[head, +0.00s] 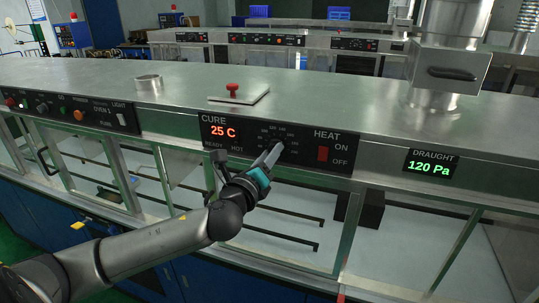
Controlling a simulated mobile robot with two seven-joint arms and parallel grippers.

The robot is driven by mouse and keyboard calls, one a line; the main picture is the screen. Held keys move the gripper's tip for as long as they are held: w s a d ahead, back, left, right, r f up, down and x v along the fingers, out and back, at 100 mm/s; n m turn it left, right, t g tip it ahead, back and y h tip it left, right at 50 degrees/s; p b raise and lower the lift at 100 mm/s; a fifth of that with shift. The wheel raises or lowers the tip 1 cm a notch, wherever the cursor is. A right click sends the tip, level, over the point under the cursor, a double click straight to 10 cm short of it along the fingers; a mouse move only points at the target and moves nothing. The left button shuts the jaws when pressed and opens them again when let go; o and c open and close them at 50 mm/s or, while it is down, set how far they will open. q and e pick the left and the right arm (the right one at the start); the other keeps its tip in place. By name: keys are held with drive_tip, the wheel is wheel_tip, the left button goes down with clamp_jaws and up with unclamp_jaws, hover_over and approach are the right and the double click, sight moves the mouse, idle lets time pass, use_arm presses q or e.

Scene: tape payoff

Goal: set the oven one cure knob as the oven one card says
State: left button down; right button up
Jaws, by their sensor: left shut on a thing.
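The oven one cure panel (315,160) is a black strip on the front of the long steel oven. Its red display (223,133) reads 25 C under the word CURE. The cure knob's dial (289,132), with small numbers around it, is partly covered by my left gripper (274,148). The left gripper's fingers are shut on the knob at the dial's middle; the knob itself is mostly hidden, so its setting cannot be read. The oven one card cannot be made out. My right gripper is not in view.
A red heat switch (323,154) marked ON and OFF sits just right of the dial. A green draught display (431,163) reads 120 Pa. A plate with a red knob (236,92) and a steel duct (445,70) stand on the oven top.

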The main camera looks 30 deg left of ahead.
use_arm(q)
drive_tip(key=c, duration=0.5)
unclamp_jaws()
drive_tip(key=s+d, duration=0.1)
drive_tip(key=s, duration=0.4)
drive_tip(key=s+d, duration=0.1)
drive_tip(key=s, duration=0.4)
drive_tip(key=s+d, duration=0.1)
drive_tip(key=s, duration=0.4)
drive_tip(key=shift+f, duration=0.2)
drive_tip(key=shift+w+f, duration=0.1)
